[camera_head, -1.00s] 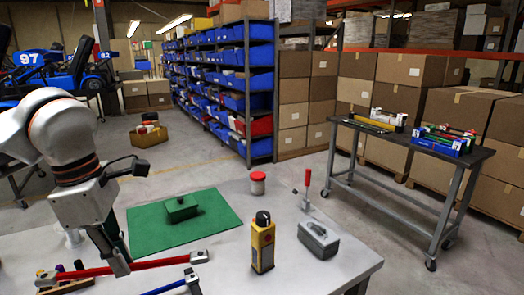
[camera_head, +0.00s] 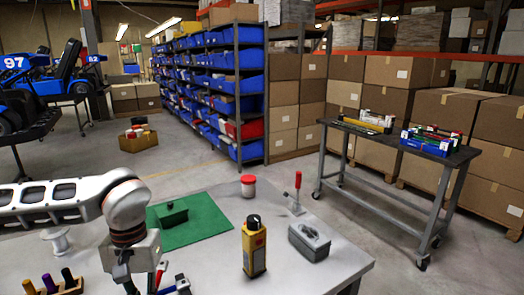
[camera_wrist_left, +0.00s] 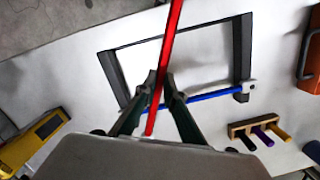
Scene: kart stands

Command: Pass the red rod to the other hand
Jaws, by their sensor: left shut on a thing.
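My left gripper (camera_wrist_left: 157,92) is shut on the red rod (camera_wrist_left: 172,35). In the left wrist view the rod runs between the fingers, from the top edge down toward the gripper body. In the head view my left gripper (camera_head: 133,286) is at the bottom edge, its fingertips mostly cut off. Only a short piece of the red rod (camera_head: 152,283) shows there, beside the gripper. My right gripper is in neither current view.
A blue rod (camera_wrist_left: 210,97) lies by a black frame (camera_wrist_left: 243,50) on the grey table. A peg rack (camera_head: 70,287), a green mat (camera_head: 210,222) with a green box, a yellow device (camera_head: 254,247) and a grey case (camera_head: 310,240) also stand there.

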